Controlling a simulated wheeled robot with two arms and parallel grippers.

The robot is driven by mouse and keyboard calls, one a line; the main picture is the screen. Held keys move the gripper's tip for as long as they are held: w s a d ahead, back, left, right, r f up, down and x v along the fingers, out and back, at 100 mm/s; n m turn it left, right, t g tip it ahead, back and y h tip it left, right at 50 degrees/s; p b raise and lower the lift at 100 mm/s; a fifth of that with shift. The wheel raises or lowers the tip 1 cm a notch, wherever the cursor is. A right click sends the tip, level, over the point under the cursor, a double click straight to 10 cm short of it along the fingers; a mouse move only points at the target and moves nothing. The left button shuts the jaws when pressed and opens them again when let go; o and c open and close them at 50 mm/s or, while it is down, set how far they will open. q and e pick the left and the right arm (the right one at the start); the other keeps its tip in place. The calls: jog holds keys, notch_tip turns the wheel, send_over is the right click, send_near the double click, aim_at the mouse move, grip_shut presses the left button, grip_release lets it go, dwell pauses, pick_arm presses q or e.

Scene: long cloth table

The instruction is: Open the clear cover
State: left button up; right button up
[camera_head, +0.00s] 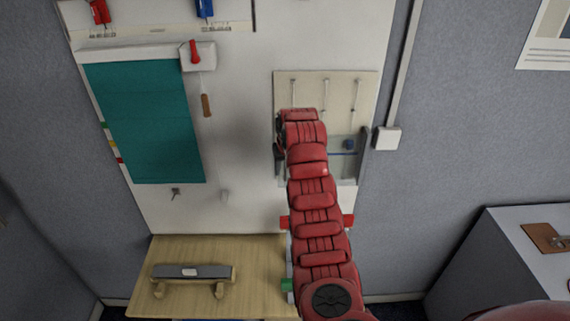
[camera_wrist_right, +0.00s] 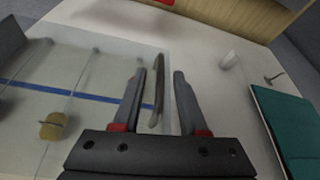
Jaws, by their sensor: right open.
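The clear cover (camera_head: 343,168) is a see-through panel low on a cream board on the wall, partly hidden behind my right arm in the head view. In the right wrist view the clear cover (camera_wrist_right: 100,75) fills the left side, with a blue line across it. A slim dark upright bar (camera_wrist_right: 158,95), seemingly its handle, stands at its edge between the fingers of my right gripper (camera_wrist_right: 160,73). The fingers are open, one on each side, and look apart from the bar. In the head view my arm hides this gripper. My left gripper is out of view.
A teal panel (camera_head: 148,125) hangs left of the cover. A small hook (camera_head: 175,192) sits below it. A wooden shelf (camera_head: 255,255) with a grey-topped rack (camera_head: 190,272) stands below. A white cabinet (camera_head: 480,250) is at right.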

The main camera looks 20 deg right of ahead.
jog(key=shift+f, duration=0.15)
grip_shut()
dwell(1.4)
